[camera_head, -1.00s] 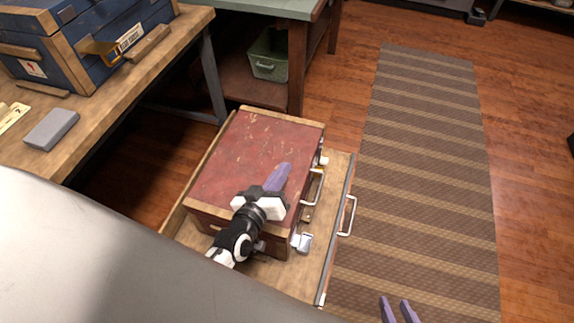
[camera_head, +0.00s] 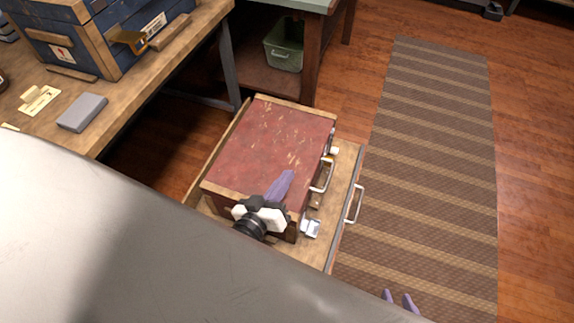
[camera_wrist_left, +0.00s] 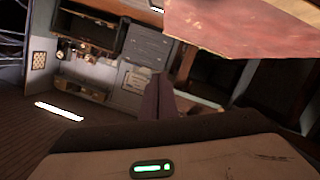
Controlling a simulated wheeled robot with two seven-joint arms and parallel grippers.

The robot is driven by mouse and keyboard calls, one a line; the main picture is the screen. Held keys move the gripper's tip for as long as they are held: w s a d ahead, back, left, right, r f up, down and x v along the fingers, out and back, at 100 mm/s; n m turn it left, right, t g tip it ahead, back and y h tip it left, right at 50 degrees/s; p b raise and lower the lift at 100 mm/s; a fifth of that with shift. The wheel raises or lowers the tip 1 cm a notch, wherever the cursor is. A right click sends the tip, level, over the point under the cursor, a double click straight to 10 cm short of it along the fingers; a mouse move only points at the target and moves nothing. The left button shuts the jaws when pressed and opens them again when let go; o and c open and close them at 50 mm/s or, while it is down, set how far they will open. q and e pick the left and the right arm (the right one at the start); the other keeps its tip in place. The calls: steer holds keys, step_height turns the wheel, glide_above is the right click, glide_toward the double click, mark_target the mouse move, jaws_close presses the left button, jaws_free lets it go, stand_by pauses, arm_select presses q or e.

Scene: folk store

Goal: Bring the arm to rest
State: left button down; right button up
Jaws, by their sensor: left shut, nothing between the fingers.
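My left gripper (camera_head: 280,186) shows in the head view above the near right part of a red case, its purple fingers shut and empty. The same shut fingers show in the left wrist view (camera_wrist_left: 160,100). My right gripper (camera_head: 399,299) shows only as two purple fingertips at the bottom edge, apart from each other with nothing seen between them. The red case (camera_head: 268,150) lies in an open wooden drawer (camera_head: 345,185). The case's red top also shows in the left wrist view (camera_wrist_left: 240,25). I cannot tell whether my left gripper touches the case.
A workbench (camera_head: 180,55) at the left holds a blue toolbox (camera_head: 95,40) and a grey block (camera_head: 82,112). A green bin (camera_head: 284,50) sits on a low shelf behind the drawer. A striped rug (camera_head: 430,160) lies clear at the right. My grey body fills the lower left.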

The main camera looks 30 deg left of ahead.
arm_select(q)
steer(key=s+d+f+m+g+h, duration=0.1)
steer(key=s+f+m+g, duration=0.1)
steer(key=s, duration=0.6)
steer(key=s+d+f+m+g, duration=0.1)
steer(key=s+m+g, duration=0.4)
steer(key=s, duration=0.2)
steer(key=shift+s+d+f+h, duration=0.25)
steer(key=shift+s+f+h, duration=0.15)
